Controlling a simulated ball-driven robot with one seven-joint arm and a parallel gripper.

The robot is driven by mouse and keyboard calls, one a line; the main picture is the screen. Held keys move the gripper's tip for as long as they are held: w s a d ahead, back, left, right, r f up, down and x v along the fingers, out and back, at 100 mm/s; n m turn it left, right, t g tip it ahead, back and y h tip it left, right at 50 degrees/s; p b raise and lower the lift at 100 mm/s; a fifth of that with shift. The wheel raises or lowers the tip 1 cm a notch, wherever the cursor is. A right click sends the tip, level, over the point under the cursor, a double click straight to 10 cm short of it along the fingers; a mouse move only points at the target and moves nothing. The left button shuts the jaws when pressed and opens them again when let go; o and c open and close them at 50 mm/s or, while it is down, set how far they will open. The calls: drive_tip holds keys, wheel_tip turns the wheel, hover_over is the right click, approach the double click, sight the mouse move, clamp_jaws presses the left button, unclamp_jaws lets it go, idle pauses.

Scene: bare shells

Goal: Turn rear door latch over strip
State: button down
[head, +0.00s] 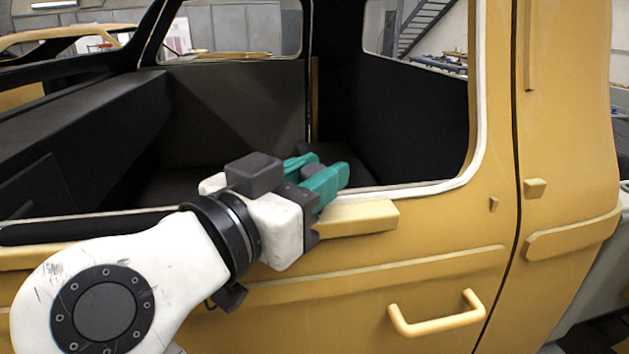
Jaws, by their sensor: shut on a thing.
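My gripper (320,178), with teal fingers, is at the window sill of the yellow door (440,285), reaching over the lower edge of the opening. It is shut on a small dark grey piece (314,170) that shows between the fingers. I cannot tell whether this piece is the latch. A raised yellow strip (400,267) runs along the door below the sill. A yellow block (357,218) juts out at the sill, just below and right of the gripper, partly hidden by it.
A yellow handle (437,318) sticks out low on the door. A small yellow block (535,188) and a moulding (572,233) are on the panel right of the door gap. White trim (483,90) edges the window. The dark cab interior (240,110) behind is open and mostly empty.

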drive_tip(key=shift+r+h, duration=0.2)
drive_tip(key=shift+h, duration=0.1)
drive_tip(key=c, duration=1.1)
unclamp_jaws()
drive_tip(key=shift+o, duration=1)
drive_tip(key=shift+f, duration=0.1)
drive_tip(key=b+v, duration=0.2)
drive_tip(key=v, duration=0.8)
drive_tip(key=shift+s+a, duration=0.25)
drive_tip(key=shift+s, duration=0.1)
